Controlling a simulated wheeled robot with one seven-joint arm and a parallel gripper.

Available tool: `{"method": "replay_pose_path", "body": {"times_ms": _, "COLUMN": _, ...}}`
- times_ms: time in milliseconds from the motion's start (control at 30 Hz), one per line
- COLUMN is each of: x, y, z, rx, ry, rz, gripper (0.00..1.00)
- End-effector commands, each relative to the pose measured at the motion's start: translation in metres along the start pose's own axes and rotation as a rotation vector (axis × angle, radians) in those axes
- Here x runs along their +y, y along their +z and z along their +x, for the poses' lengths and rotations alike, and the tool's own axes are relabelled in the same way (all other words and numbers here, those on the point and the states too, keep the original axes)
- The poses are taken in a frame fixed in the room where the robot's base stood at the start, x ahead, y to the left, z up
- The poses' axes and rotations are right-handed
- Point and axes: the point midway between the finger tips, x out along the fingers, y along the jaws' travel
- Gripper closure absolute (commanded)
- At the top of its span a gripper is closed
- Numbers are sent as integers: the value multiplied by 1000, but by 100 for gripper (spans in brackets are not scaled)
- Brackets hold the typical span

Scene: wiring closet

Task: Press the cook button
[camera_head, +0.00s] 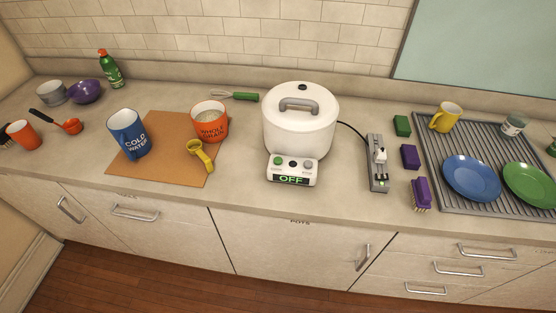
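A white rice cooker (301,134) with a grey lid handle stands on the counter at the middle of the head view, its lid on. Its front panel (291,172) juts toward the counter's front edge. The panel has a green button (278,161) at left, a dark round part (292,163) in the middle and a grey button (307,166) at right. The small labels under them are too small to read surely, so I cannot tell which is the cook button. The display (291,180) reads OFF in green. My gripper is not in view.
A grey power strip (378,178) with a white plug lies right of the cooker; a black cord runs toward it. Counter before the panel is clear.

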Motion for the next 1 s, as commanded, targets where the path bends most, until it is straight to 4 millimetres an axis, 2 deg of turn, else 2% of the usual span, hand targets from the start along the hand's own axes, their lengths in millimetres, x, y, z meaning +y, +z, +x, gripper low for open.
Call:
{"method": "replay_pose_path", "body": {"times_ms": 33, "x": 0, "y": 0, "z": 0, "rx": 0, "ry": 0, "rz": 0, "gripper": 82}}
{"method": "replay_pose_path", "body": {"times_ms": 100, "x": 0, "y": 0, "z": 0, "rx": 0, "ry": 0, "rz": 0, "gripper": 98}}
{"method": "replay_pose_path", "body": {"times_ms": 133, "x": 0, "y": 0, "z": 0, "rx": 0, "ry": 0, "rz": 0, "gripper": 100}}
{"method": "replay_pose_path", "body": {"times_ms": 1000, "x": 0, "y": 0, "z": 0, "rx": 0, "ry": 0, "rz": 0, "gripper": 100}}
